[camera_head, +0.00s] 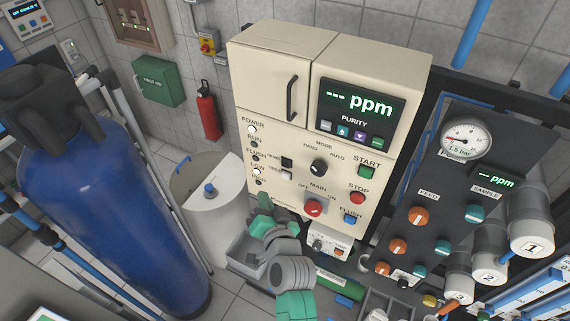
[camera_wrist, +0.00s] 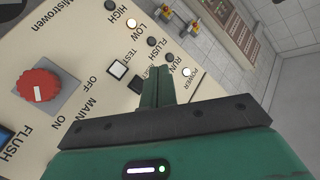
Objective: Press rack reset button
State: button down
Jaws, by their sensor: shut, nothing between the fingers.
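The cream control cabinet (camera_head: 330,130) stands in the middle of the head view. Its front carries a small dark square button (camera_head: 287,162) above a pale square button. In the wrist view the dark button (camera_wrist: 137,84) lies just left of my fingers and is partly hidden. Its label there is partly covered, so I cannot read it surely as reset. The pale button (camera_wrist: 118,69) beside it is marked TEST. My green gripper (camera_wrist: 155,70) is shut and empty, its fingers pointing towards the panel. In the head view my gripper (camera_head: 265,201) is below and left of these buttons. Contact cannot be told.
A red MAIN knob (camera_head: 313,208) and a black MODE knob (camera_head: 319,168) sit near the buttons. A white tank (camera_head: 213,220) and a large blue vessel (camera_head: 100,200) stand to the left. A valve panel (camera_head: 445,215) with a gauge is at the right.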

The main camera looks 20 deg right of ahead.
aim_at(286, 163)
jog(key=w+d+b, duration=0.5)
jog(key=d+b, duration=0.1)
jog(key=b, duration=0.1)
jog(key=shift+w+d+r, duration=0.1)
jog(key=shift+w+d, duration=0.25)
jog(key=shift+w, duration=0.05)
jog(key=shift+b, duration=0.35)
dwell(1.6)
jog(key=shift+w+d+b, duration=0.25)
jog(key=shift+d+b, duration=0.05)
jog(key=shift+b, duration=0.05)
